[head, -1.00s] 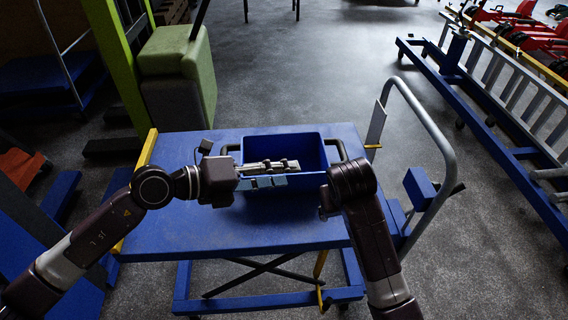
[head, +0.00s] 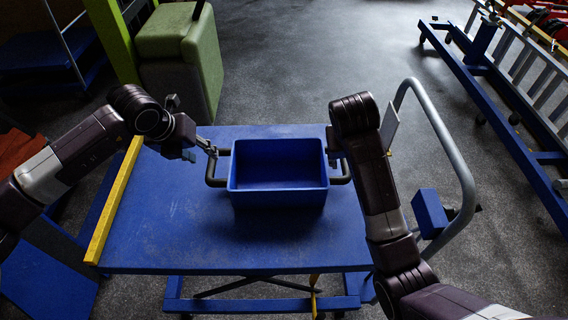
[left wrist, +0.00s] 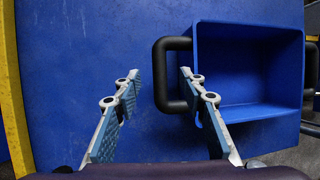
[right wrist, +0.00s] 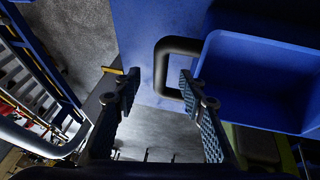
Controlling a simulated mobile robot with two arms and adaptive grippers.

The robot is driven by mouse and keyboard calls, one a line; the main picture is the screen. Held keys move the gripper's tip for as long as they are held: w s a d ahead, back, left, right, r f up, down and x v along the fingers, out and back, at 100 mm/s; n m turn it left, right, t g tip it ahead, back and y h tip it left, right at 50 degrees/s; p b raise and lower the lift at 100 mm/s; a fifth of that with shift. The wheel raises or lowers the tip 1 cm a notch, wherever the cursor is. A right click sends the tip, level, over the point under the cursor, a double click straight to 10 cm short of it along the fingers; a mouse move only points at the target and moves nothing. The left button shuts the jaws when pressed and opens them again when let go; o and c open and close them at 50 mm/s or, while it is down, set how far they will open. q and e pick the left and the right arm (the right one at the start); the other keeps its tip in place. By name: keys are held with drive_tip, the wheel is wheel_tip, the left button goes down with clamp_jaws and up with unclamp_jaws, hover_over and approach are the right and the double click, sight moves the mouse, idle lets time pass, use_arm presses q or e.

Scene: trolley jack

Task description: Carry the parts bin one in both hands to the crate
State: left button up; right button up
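The parts bin, an empty blue box (head: 278,198) with a dark handle on each side, stands upright on the blue trolley top (head: 160,220). My left gripper (head: 213,150) is at the bin's left handle (head: 212,178). In the left wrist view its fingers (left wrist: 157,82) are open, with the handle's outer bar (left wrist: 160,75) between them in the picture. In the right wrist view my right gripper (right wrist: 157,85) is open around the line of the other handle (right wrist: 162,65). In the head view my right forearm mostly hides that gripper. I cannot tell whether either gripper touches its handle.
A yellow strip (head: 115,200) edges the trolley top's left side. A grey push-bar (head: 450,150) rises at its right. A green-grey padded block (head: 180,50) stands behind left. A blue frame with a ladder (head: 500,110) is at the right. Grey floor lies open behind the trolley.

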sight(210, 161)
use_arm(q)
drive_tip(key=shift+s+a, duration=0.15)
drive_tip(key=shift+s, duration=0.1)
use_arm(e)
drive_tip(key=shift+s+a+r, duration=0.1)
drive_tip(key=shift+s+a, duration=0.05)
drive_tip(key=shift+s, duration=0.05)
